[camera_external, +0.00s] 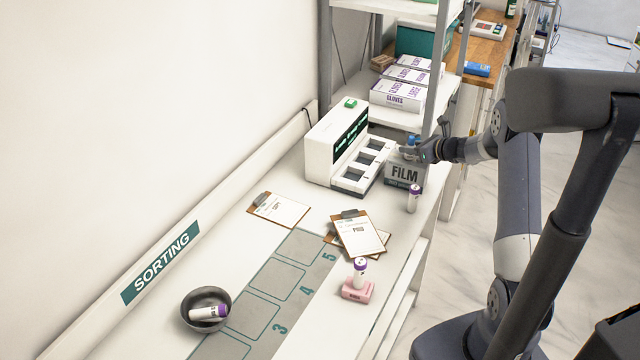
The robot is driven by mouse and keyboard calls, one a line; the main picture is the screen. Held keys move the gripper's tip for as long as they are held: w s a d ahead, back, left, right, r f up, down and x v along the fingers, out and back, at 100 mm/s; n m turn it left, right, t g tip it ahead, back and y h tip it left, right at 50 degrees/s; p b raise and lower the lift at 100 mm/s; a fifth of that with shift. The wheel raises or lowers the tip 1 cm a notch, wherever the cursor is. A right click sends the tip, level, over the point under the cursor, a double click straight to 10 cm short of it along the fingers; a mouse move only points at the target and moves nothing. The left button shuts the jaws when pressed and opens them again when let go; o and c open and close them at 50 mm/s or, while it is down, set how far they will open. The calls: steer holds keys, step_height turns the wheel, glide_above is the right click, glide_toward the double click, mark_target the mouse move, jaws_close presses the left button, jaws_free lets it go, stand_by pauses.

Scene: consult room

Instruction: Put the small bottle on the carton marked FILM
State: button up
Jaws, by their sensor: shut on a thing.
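The carton marked FILM (404,174) is a grey box with a dark teal lower band, standing on the white bench beside the white machine. My gripper (411,151) is at the carton's top, reaching in from the right. It is shut on the small bottle (411,140), whose blue top shows above the fingers. The fingers hide most of the bottle. The bottle looks upright over the carton's top, but I cannot tell whether its base touches it.
A purple-capped tube (413,199) stands just in front of the carton. Another tube (360,270) stands in a pink block, and one lies in a dark bowl (187,318). The white machine (335,141) is close on the left. Clipboards (358,234) lie nearer.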

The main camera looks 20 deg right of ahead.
steer(key=shift+f, duration=0.2)
steer(key=o, duration=1)
steer(key=shift+c, duration=0.2)
steer(key=shift+r, duration=0.15)
steer(key=shift+r, duration=0.15)
steer(key=b+v, duration=0.2)
steer(key=v, duration=1)
steer(key=shift+w+a, duration=0.1)
